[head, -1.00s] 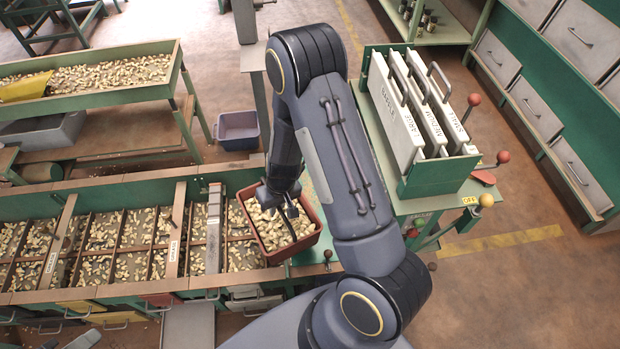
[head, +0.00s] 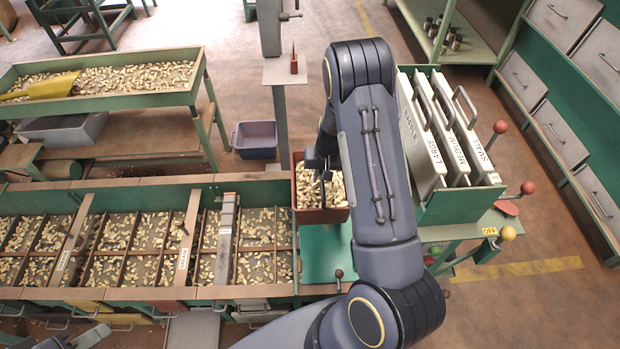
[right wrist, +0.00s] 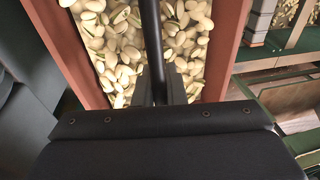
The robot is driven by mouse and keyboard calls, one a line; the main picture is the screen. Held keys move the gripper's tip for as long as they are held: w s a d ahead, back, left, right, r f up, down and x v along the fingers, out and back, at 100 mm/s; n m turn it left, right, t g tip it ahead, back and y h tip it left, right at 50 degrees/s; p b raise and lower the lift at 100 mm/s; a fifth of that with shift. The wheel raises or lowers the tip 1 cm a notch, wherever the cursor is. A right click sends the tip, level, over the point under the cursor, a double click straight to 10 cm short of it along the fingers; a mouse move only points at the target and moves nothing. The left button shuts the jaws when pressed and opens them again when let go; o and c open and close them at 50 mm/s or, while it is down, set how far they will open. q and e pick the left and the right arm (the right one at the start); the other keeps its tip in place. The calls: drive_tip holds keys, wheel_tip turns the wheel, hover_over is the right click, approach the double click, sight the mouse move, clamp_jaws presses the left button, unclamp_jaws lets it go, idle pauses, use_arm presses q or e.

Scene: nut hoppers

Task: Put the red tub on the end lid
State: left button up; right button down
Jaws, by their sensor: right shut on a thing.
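The red tub (head: 322,216), full of pale nuts, is at the right end of the hopper row in the head view. The green end lid (head: 325,258) shows just in front of and below the tub. I cannot tell whether they touch. A grey piece at the bottom left edge is probably my left gripper (head: 88,338), mostly cut off.
Open nut hoppers (head: 130,292) run left of the lid. A rack of white labelled plates (head: 425,150) stands to the right. A blue-grey bin (head: 255,140) sits on the floor behind.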

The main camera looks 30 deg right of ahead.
drive_tip(key=d+f, duration=0.1)
drive_tip(key=f, duration=0.1)
drive_tip(key=w+d+f, duration=0.1)
drive_tip(key=d+f, duration=0.1)
drive_tip(key=shift+w+d+f, duration=0.15)
drive_tip(key=shift+f, duration=0.05)
drive_tip(key=shift+w+d+f+p, duration=0.1)
drive_tip(key=shift+f+p, duration=0.3)
drive_tip(key=shift+f, duration=1.3)
drive_tip(key=c, duration=1.5)
unclamp_jaws()
drive_tip(key=shift+f, duration=0.1)
